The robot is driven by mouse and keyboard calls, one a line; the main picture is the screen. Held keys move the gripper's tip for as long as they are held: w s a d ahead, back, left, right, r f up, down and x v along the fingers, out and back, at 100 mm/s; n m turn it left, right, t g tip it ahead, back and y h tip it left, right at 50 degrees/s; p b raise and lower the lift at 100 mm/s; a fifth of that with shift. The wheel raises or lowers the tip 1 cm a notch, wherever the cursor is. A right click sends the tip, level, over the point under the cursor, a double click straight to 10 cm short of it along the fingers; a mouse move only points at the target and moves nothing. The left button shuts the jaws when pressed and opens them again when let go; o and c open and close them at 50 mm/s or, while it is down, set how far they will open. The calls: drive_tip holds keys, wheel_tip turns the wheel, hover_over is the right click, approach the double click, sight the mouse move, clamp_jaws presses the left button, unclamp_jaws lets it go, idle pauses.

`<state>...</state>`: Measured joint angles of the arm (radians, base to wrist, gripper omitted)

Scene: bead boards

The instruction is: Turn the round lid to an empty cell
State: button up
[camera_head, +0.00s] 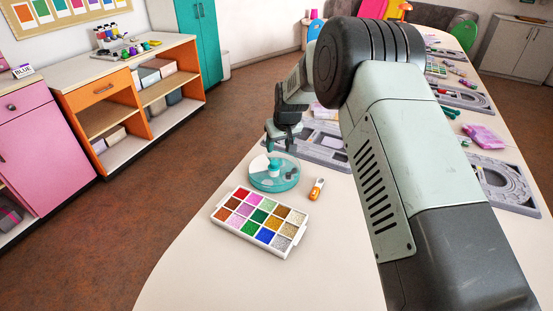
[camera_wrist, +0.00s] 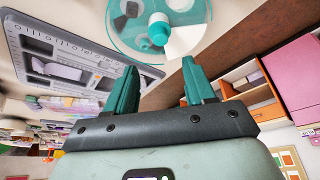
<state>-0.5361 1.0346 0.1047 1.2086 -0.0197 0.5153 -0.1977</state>
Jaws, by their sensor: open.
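A round, clear teal lid (camera_head: 260,183) covers a low round container on the table. A teal and white knob (camera_head: 274,168) stands up at its middle. My gripper (camera_head: 281,150) is just above the container, pointing down, with its fingers apart and nothing between them. In the wrist view the lid (camera_wrist: 125,35) is beyond my open fingertips (camera_wrist: 159,64), and the knob (camera_wrist: 158,30) lies ahead of the gap. A pale wedge, seemingly the lid's opening, shows at the right of the knob. Dark bits and a teal piece show in other cells; the top of the container is cut off there.
A white tray of coloured beads (camera_head: 260,222) lies in front of the container, and an orange and white tool (camera_head: 317,188) lies to its right. A grey bead board (camera_head: 325,155) is behind.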

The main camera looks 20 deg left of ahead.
sight(274, 162)
drive_tip(key=x, duration=1)
drive_tip(key=shift+a+f, duration=0.15)
drive_tip(key=shift+f, duration=0.25)
clamp_jaws()
